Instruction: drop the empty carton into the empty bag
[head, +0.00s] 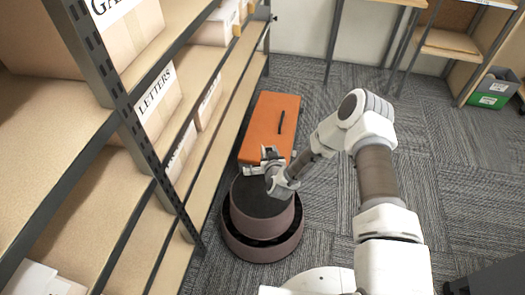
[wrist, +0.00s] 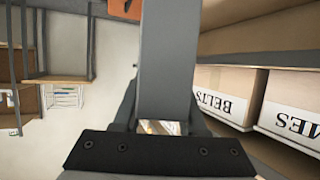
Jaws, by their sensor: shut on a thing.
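My gripper (head: 271,154) is low beside the shelf rack, at the near end of an orange case (head: 268,122) with a black handle. In the wrist view a long, plain grey thing (wrist: 168,60) runs up from between the dark fingers, and my gripper is shut on it. I cannot tell whether it is the carton. A corner of the orange case also shows at the top of the wrist view (wrist: 124,9). I cannot make out a bag for certain in either view.
A metal shelf rack (head: 135,130) with labelled boxes (head: 158,100) stands close on the left. A table and a wooden shelf (head: 448,42) stand at the back. A grey and green crate (head: 490,93) is at the far right. Grey carpet (head: 320,190) lies open in the middle.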

